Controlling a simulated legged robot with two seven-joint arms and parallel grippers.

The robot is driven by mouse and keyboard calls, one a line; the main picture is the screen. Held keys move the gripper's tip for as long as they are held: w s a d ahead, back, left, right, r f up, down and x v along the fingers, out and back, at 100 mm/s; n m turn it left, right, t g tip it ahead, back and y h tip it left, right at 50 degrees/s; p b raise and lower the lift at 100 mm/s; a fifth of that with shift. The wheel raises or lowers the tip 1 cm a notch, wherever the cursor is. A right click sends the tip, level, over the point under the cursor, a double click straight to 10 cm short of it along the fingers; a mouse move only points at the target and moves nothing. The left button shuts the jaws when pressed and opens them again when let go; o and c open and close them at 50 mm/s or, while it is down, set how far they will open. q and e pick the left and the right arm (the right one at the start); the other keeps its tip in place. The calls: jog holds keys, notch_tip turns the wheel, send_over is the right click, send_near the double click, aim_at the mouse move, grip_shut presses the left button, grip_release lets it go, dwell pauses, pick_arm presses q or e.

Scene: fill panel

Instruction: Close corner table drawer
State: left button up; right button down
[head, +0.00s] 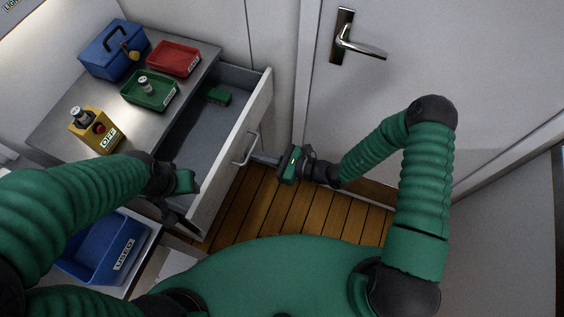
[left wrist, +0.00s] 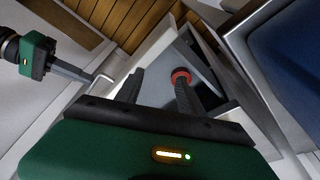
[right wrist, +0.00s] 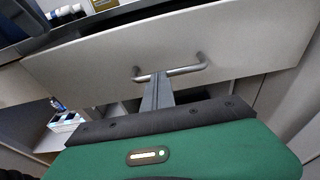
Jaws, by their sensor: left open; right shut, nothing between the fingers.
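The corner table drawer (head: 192,150) stands pulled out, its grey inside in view with a small green block (head: 216,95) in it. Its pale front bears a bar handle (head: 246,150), which also shows in the right wrist view (right wrist: 188,70). My right gripper (head: 262,159) is shut and empty, with its tips at the handle; I cannot tell whether they touch it. In the right wrist view the closed fingers (right wrist: 158,90) overlap the handle's left part. My left gripper (head: 178,197) is over the drawer's near end, with its fingers (left wrist: 158,92) open.
The steel table top (head: 62,128) holds a blue toolbox (head: 112,50), a red tray (head: 174,58), a green tray (head: 150,90) and a yellow box (head: 98,130). A blue bin (head: 100,245) is at lower left. A door (head: 450,70) stands right. Wooden floor (head: 275,208) before the drawer is clear.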

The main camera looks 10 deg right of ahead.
jog(key=b, duration=0.1)
send_over(209, 146)
jog(key=shift+s+d, duration=0.15)
jog(key=shift+s, duration=0.05)
jog(key=shift+a, duration=0.2)
jog(key=shift+r, duration=0.15)
jog(key=shift+w+d, duration=0.15)
jog(key=shift+w, duration=0.1)
jog(key=shift+r, duration=0.1)
jog(key=shift+r, duration=0.1)
